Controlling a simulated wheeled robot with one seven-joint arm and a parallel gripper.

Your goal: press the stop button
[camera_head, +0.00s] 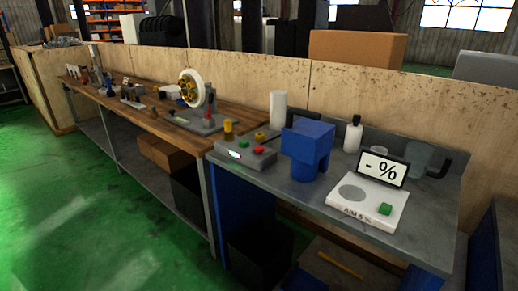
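A grey control box (240,155) sits at the left end of the grey bench. On its top are a red button (258,150) and, to its left, a green button (244,143). A small lit green panel (234,154) is on its front. No label by the red button is legible. A white wheel with yellow parts (190,88) stands on a grey base with a red handle (209,100), on the wooden bench further back. My gripper is not in view.
A blue block-shaped object (307,142) stands right of the control box. A yellow-topped piece (228,130) stands behind the box. Green floor (90,210) lies open at left.

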